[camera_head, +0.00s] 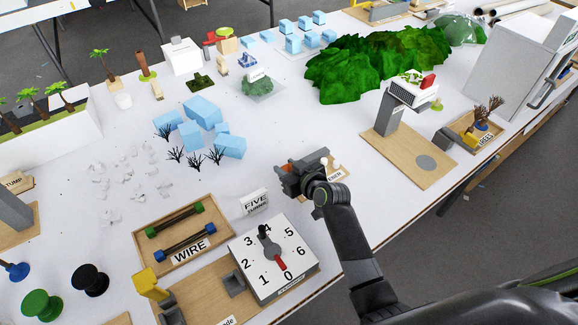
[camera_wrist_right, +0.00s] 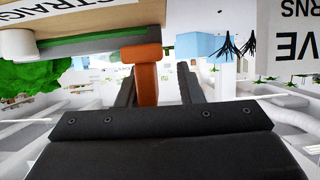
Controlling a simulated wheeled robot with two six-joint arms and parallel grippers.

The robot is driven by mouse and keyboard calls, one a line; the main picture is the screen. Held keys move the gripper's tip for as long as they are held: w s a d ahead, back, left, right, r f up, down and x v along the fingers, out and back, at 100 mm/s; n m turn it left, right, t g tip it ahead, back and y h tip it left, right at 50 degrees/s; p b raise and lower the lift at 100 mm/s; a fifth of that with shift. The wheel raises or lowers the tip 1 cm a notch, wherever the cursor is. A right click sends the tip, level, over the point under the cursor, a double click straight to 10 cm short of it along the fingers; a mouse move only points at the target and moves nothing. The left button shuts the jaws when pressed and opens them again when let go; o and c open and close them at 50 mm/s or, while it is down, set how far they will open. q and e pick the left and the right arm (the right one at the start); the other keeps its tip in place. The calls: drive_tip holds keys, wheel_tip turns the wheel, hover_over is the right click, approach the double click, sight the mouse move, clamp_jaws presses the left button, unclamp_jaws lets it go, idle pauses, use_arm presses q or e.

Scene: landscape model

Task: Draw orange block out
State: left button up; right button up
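The orange block (camera_wrist_right: 146,78) shows in the right wrist view as an upright bar with a wider head, below a green-edged board. My right gripper (camera_wrist_right: 157,88) has its two dark fingers apart, one on each side of the block. The block is close to the left finger in that view, and a pale gap shows between it and the right finger. My left gripper is not in view.
A white dial box (camera_head: 273,257) with a red pointer and the FIVE TURNS sign (camera_head: 255,201) stand close to my right gripper. A WIRE tray (camera_head: 182,262) lies further left. Blue blocks and green hills stand behind. The table's front edge runs to the right.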

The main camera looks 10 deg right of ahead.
drive_tip(key=shift+d, duration=0.25)
drive_tip(key=v, duration=1.7)
drive_tip(key=shift+s+b, duration=0.2)
drive_tip(key=shift+b, duration=0.15)
